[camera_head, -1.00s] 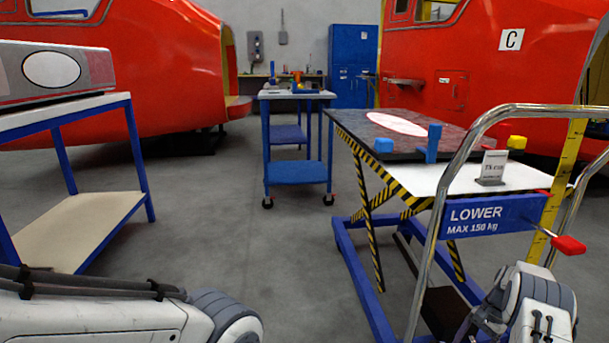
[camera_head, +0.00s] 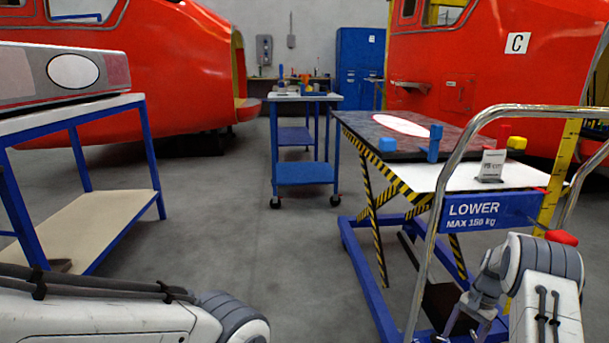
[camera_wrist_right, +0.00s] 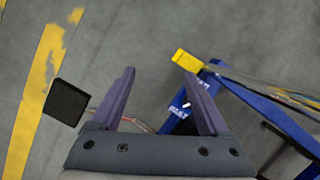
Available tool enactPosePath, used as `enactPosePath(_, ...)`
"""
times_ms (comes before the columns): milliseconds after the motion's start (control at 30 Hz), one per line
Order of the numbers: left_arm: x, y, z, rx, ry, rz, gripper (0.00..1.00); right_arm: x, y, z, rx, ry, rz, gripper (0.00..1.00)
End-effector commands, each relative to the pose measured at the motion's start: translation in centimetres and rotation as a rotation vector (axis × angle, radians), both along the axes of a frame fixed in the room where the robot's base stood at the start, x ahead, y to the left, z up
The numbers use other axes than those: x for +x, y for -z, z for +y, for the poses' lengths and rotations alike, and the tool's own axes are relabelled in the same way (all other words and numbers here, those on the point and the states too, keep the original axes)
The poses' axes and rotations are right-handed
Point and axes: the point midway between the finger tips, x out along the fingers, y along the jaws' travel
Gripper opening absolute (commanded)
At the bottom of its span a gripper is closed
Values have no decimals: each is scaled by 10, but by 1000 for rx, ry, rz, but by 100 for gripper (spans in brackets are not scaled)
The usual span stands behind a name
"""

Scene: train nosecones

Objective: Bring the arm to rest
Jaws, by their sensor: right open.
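My right arm rises at the lower right of the head view. Its gripper (camera_head: 470,322) hangs beside the lift table's front end, partly cut off by the lower edge. In the right wrist view the two purple fingers of the right gripper (camera_wrist_right: 160,73) stand apart with nothing between them, pointing over grey floor. My left arm (camera_head: 120,315) lies across the lower left corner of the head view; its gripper is out of frame.
The lift table (camera_head: 510,178) with a blue "LOWER" panel (camera_head: 490,212) and chrome handle (camera_head: 450,160) stands close to my right arm. A red knob (camera_head: 562,237) sticks out there. A blue-framed bench (camera_head: 150,165) stands left, a blue cart (camera_head: 305,174) ahead. The middle floor is clear.

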Motion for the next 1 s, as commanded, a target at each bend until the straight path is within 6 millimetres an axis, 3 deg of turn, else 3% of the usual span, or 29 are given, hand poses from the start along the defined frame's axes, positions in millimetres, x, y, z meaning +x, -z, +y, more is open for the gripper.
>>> enactPosePath(167, 0, 0, 0, 0, 0, 0, 0, 0, -39, 42, -57, -145, -60, 78)
enactPosePath(267, 0, 0, 0, 0, 0, 0, 0, -8, -67, 77, -99, -268, -112, 78)
enactPosePath(500, 0, 0, 0, 0, 0, 0, 0, -65, -121, 160, -198, -595, -258, 78)
enactPosePath(700, 0, 0, 0, 0, 0, 0, 0, -119, -140, 201, -250, -802, -357, 78)
enactPosePath(900, 0, 0, 0, 0, 0, 0, 0, -168, -145, 227, -283, -963, -437, 78)
enactPosePath(1000, 0, -7, 0, 0, 0, 0, 0, -180, -159, 251, -262, -1051, -450, 78)
